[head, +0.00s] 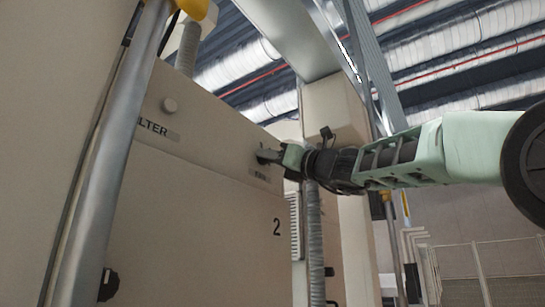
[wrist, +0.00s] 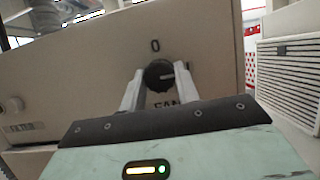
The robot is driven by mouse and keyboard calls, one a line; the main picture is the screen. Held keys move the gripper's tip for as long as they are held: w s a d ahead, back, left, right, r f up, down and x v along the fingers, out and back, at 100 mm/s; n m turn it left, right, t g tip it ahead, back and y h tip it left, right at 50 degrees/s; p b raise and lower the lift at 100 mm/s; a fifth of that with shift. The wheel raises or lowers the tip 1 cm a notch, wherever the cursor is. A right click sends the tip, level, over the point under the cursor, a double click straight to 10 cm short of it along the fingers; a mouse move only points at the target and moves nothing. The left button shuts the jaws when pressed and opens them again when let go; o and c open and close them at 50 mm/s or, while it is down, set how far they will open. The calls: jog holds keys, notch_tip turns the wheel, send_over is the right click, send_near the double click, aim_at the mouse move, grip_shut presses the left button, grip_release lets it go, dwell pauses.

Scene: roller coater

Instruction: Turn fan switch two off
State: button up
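The fan switch is a round black knob (wrist: 159,75) on a cream panel, with a "0" above it and a partly covered "FAN" label below. A pale pointer mark on the knob lies toward its right side. My gripper (wrist: 159,72) has one finger on each side of the knob, with the tips very close to it. I cannot tell whether both fingers press on it. In the head view my gripper (head: 264,156) reaches the panel from the right, above the small fan label (head: 260,175). It largely hides the knob there.
A large "2" (head: 276,227) marks the cabinet below. Another knob (head: 169,104) sits above a label ending in "LTER" to the left. A black knob (head: 109,285) is low on the left. A metal pole (head: 105,170) stands in front. A vent grille (wrist: 290,75) is to the right.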

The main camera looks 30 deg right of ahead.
jog(key=shift+c, duration=1.2)
jog(key=shift+n+b, duration=0.35)
jog(key=shift+n, duration=0.05)
jog(key=shift+w+d+r+n+g+y+b, duration=0.1)
jog(key=shift+n+g+y, duration=0.95)
jog(key=shift+n, duration=2.6)
jog(key=shift+d+r+n+g+y+b, duration=0.1)
jog(key=shift+n+g+y, duration=0.3)
jog(key=shift+n+g, duration=2.2)
jog(key=shift+w+d+r+n+g+y+b, duration=0.1)
jog(key=shift+n+g+y, duration=0.45)
jog(key=shift+n, duration=4.1)
